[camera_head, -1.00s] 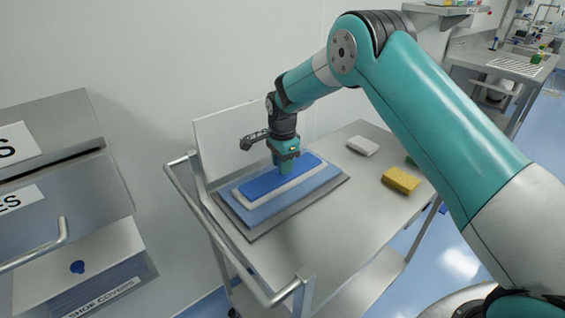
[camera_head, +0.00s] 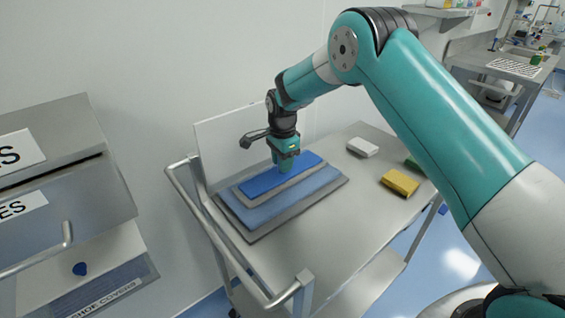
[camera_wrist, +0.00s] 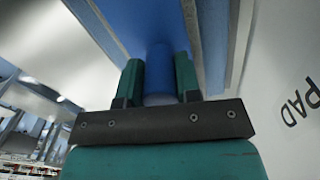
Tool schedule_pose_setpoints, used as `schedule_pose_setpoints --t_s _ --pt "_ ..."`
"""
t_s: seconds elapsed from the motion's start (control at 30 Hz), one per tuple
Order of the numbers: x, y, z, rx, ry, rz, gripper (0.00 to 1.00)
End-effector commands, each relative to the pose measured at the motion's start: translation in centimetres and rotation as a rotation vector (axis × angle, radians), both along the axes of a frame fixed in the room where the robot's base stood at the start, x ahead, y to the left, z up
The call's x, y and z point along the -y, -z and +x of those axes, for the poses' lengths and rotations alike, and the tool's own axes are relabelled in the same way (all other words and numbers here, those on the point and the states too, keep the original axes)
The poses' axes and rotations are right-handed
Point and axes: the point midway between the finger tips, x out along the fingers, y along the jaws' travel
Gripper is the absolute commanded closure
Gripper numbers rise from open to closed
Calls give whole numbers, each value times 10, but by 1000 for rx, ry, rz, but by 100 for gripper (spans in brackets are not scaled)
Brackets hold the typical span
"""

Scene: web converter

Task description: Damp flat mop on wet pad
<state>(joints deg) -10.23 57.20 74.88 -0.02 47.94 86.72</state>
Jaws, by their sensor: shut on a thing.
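My gripper (camera_head: 285,166) points down over the steel cart and is shut on the flat mop's blue grip. The flat mop (camera_head: 262,184) is a blue block with a pale layer under it. It lies over the blue wet pad (camera_head: 290,205), towards the back panel; I cannot tell whether it touches the pad. The pad is in a grey tray (camera_head: 250,237). In the wrist view the blue grip (camera_wrist: 158,95) is between the two green fingers (camera_wrist: 158,80), with the mop's blue body above it. The mop's underside is hidden.
A white panel (camera_head: 215,140) stands at the tray's back; its word "PAD" (camera_wrist: 296,108) shows in the wrist view. On the cart (camera_head: 345,215), a white block (camera_head: 363,147), yellow sponge (camera_head: 400,182) and green item (camera_head: 411,162) lie right. The cart's front is clear.

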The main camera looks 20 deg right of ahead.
Motion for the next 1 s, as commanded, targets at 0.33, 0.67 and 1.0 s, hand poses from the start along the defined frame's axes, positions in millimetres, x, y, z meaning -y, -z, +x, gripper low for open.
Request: schedule_pose_setpoints --t_s 0.33,0.67,1.0 --pt "0 -34 0 1 0 0 88" --pt "0 -53 0 0 0 0 88" --pt "0 -52 0 0 0 0 88"
